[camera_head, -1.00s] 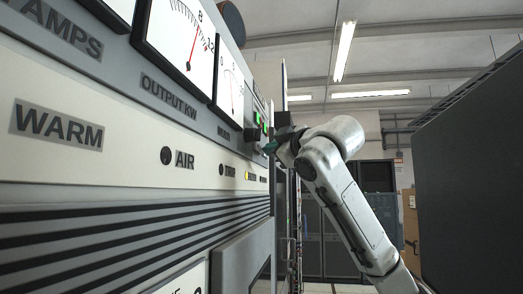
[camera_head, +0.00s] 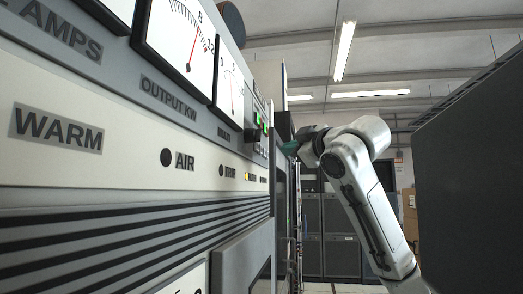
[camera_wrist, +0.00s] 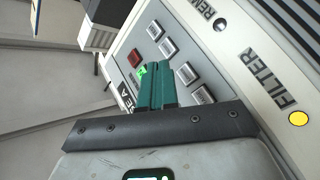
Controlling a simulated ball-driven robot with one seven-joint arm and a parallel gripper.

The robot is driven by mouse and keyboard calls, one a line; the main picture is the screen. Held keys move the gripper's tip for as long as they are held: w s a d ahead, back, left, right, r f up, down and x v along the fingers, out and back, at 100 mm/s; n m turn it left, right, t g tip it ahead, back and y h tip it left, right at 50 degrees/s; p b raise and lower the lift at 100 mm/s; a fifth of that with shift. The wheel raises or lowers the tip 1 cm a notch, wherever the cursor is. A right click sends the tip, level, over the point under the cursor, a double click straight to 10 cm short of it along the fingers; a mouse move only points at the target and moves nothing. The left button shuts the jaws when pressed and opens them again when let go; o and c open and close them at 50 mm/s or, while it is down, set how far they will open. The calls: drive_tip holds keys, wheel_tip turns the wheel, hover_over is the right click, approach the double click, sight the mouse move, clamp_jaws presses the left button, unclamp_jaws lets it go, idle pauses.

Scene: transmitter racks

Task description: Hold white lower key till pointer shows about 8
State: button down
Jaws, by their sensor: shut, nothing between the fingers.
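The OUTPUT KW meter (camera_head: 182,38) on the panel shows its red pointer close to the 8 mark. In the wrist view, several pale keys (camera_wrist: 168,48) sit on a grey key plate, beside a red key (camera_wrist: 134,57) and a lit green key (camera_wrist: 141,70). I cannot tell for sure which pale key is the white lower one. My gripper (camera_head: 290,148) is shut and empty, off to the right of the keys and apart from the panel in the head view. Its green fingers also show in the wrist view (camera_wrist: 155,70), hiding part of the key plate.
A smaller meter (camera_head: 231,90) sits right of the output meter. A yellow FILTER lamp (camera_wrist: 298,118) is lit beside the keys. A dark cabinet (camera_head: 475,180) stands close on the right, with free aisle between it and the panel.

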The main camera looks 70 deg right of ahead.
drive_tip(key=shift+s+d, duration=0.1)
drive_tip(key=shift+s, duration=0.8)
